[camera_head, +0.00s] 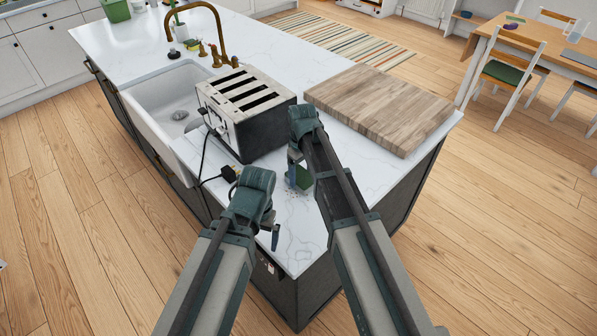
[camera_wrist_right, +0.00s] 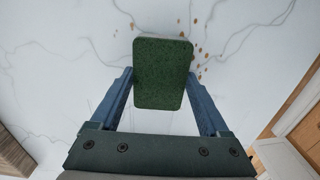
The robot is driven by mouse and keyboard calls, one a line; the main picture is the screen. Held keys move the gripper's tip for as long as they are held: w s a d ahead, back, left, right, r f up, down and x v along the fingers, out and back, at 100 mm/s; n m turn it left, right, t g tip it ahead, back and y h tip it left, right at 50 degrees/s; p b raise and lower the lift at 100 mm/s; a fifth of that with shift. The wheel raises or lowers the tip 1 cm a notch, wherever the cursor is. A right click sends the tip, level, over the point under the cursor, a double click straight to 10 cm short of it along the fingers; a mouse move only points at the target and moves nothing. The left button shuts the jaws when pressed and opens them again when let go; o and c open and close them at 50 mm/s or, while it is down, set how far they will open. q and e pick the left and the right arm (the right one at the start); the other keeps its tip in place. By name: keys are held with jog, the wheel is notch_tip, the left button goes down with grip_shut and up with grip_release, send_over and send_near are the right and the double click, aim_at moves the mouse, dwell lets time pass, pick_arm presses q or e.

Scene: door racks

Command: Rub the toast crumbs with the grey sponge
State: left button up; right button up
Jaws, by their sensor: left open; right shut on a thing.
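A sponge (camera_wrist_right: 162,73) with a green top face sits between the fingers of my right gripper (camera_wrist_right: 161,100), which is shut on it. The sponge also shows in the head view (camera_head: 304,181), just above or on the white worktop; I cannot tell if it touches. Its lower side is hidden, so I see little grey. Brown toast crumbs (camera_wrist_right: 196,50) lie scattered on the marble along the sponge's upper right edge in the right wrist view. My left gripper (camera_head: 271,233) is open and empty over the worktop's near edge.
A four-slot toaster (camera_head: 262,128) with a black cord (camera_head: 203,155) stands beyond the grippers. A wooden chopping board (camera_head: 380,107) lies to the right. A white sink (camera_head: 160,90) is at the left. Marble is bare near the front corner.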

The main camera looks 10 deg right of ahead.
aim_at(312, 183)
jog(key=shift+s+d, duration=0.25)
jog(key=shift+s, duration=0.05)
jog(key=shift+s+d, duration=1.05)
jog(key=shift+s, duration=0.25)
jog(key=shift+d, duration=0.1)
jog(key=shift+s+d+f, duration=0.1)
jog(key=shift+s+d, duration=0.35)
jog(key=shift+s, duration=0.25)
jog(key=shift+s+d, duration=0.45)
jog(key=shift+s, duration=0.2)
jog(key=shift+s+d, duration=1.3)
jog(key=shift+s, duration=0.25)
jog(key=shift+a, duration=0.1)
jog(key=shift+s+a, duration=0.7)
jog(key=shift+a, duration=0.15)
